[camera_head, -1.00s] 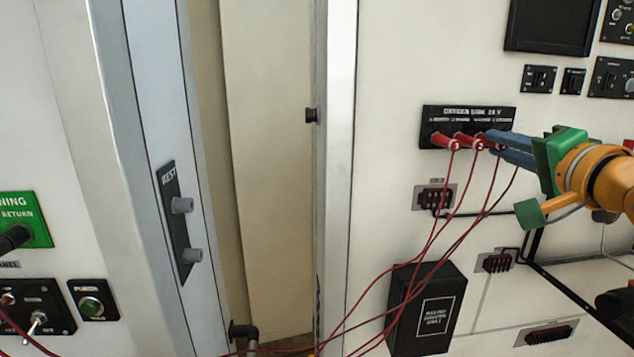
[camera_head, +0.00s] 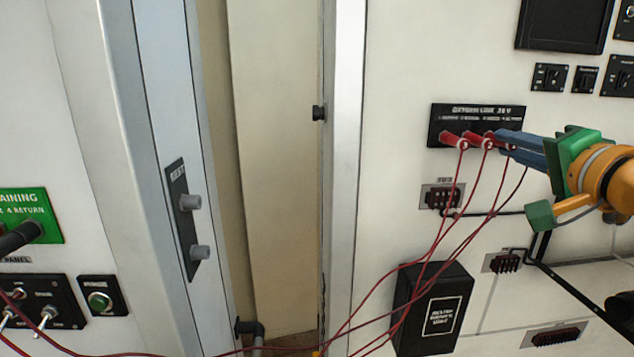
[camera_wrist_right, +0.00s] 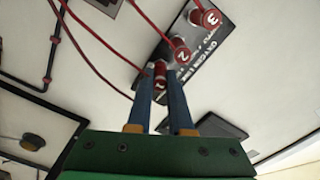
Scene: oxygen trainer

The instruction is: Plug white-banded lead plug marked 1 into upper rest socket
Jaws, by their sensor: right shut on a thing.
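My right gripper (camera_head: 504,142) is at the oxygen link panel (camera_head: 437,113), its blue fingers shut on the rightmost red lead plug (camera_wrist_right: 160,70). This plug is still at the panel; the fingers hide much of it and I cannot read its mark. Two other red plugs, marked 2 (camera_wrist_right: 180,51) and 3 (camera_wrist_right: 206,18) in the wrist view, sit beside it in the panel. The rest plate (camera_head: 180,222) on the left post carries a grey upper rest socket (camera_head: 190,202) and a grey lower one (camera_head: 200,252), with no plug in either. My left gripper is not in view.
Red leads (camera_head: 432,235) hang from the plugs and sweep down to the lower left. A black box (camera_head: 433,310) stands below the panel. A door frame edge (camera_head: 343,180) and a recess lie between panel and rest plate. A black handle (camera_head: 20,236) is at far left.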

